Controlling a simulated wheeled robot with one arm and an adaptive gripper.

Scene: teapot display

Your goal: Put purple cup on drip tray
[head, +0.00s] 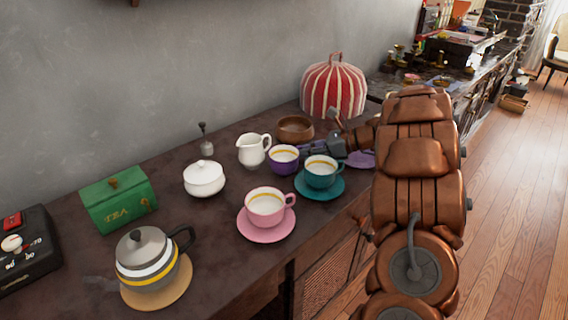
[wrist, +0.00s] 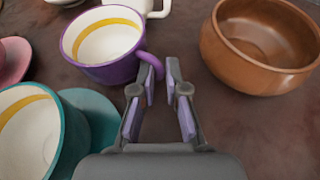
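The purple cup (head: 284,161), white inside with a yellow band, stands upright on the dark counter. In the wrist view the purple cup (wrist: 101,45) is at the upper left, its handle pointing toward my fingers. My gripper (wrist: 160,78) is open, its two fingers apart. The cup's handle (wrist: 154,63) reaches between or just beyond the fingertips; I cannot tell if it touches them. In the head view my gripper (head: 312,151) is just right of the cup. I cannot make out with certainty which thing is the drip tray.
A teal cup (head: 321,172) on its saucer stands close by my gripper. A brown bowl (head: 295,129) and a white jug (head: 252,149) are behind. A pink cup (head: 266,207), sugar bowl (head: 204,180), teapot (head: 148,262), green tea box (head: 118,200) and black device (head: 28,250) stand leftward.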

